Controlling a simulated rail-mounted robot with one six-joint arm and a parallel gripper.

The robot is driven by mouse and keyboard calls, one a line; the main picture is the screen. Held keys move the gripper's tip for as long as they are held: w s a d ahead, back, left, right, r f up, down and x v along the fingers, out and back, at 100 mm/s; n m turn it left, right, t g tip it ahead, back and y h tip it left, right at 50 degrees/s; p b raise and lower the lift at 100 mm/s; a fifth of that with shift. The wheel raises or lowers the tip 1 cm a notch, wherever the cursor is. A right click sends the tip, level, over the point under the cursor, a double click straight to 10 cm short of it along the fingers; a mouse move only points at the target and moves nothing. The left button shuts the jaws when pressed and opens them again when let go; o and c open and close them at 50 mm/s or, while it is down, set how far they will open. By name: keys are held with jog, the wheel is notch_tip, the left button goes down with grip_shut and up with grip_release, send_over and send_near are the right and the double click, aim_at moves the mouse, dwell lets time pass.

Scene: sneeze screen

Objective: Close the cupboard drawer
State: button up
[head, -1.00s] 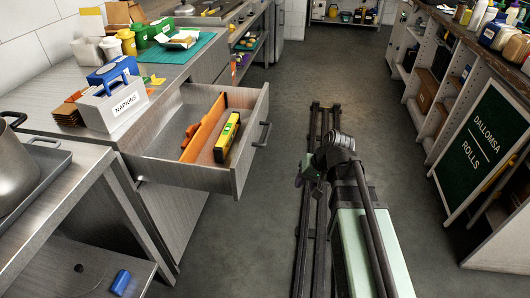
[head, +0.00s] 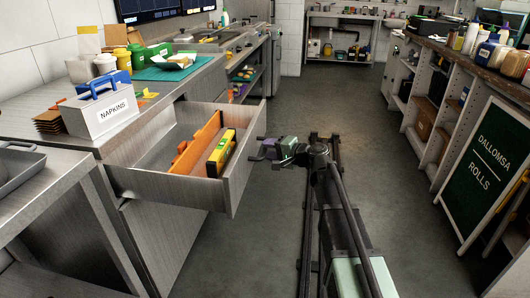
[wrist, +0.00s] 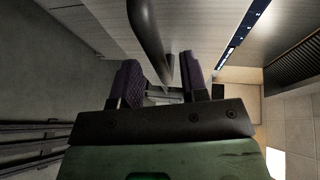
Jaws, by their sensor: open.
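The cupboard drawer (head: 160,186) stands pulled out at the left in the head view. An orange divider (head: 196,145) and a yellow spirit level (head: 221,153) lie inside it. My gripper (head: 258,148) is just to the right of the drawer front, at the handle. In the wrist view, my gripper (wrist: 163,82) is open, with its purple-padded fingers apart. The dark bar handle (wrist: 147,40) runs down to the gap between the fingertips. I cannot tell whether a finger touches it. The drawer front (wrist: 215,25) shows beside the handle.
A napkin box (head: 104,112) stands on the counter above the drawer. A metal table (head: 60,190) is at the near left. The floor (head: 340,100) is clear beyond my arm. A green menu board (head: 480,160) leans against the shelves at right.

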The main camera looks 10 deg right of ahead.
jog(key=shift+x, duration=1.15)
grip_shut()
